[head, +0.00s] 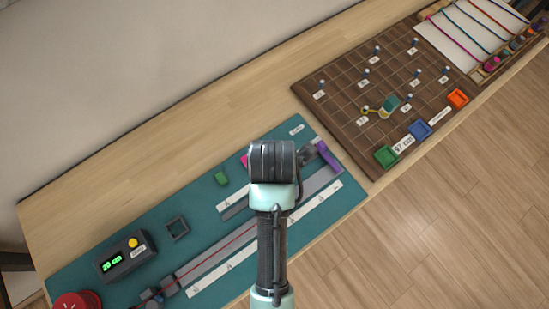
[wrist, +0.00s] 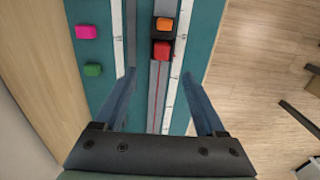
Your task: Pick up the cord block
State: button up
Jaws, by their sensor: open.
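A red block (wrist: 161,50) sits in a dark holder on the grey rail (wrist: 157,88) in the wrist view. A thin red cord runs from it down along the rail. An orange block (wrist: 164,24) lies just beyond it in a dark frame. I cannot tell for sure which is the cord block; the red one has the cord at it. My gripper (wrist: 157,77) is open and empty, its two fingers spread either side of the rail, with the red block ahead of the tips. In the head view my wrist (head: 272,163) hides these blocks and the fingertips.
A pink block (wrist: 87,32) and a green block (wrist: 93,70) lie on the teal mat (wrist: 105,100) left of the rail. White ruler strips flank the rail. A display box (head: 126,255) and a pegboard (head: 345,125) stand at either side.

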jog(key=f, duration=0.5)
jog(key=f+p, duration=0.1)
jog(key=f, duration=0.4)
jog(key=shift+s+d+f, duration=0.1)
jog(key=shift+d, duration=0.1)
grip_shut()
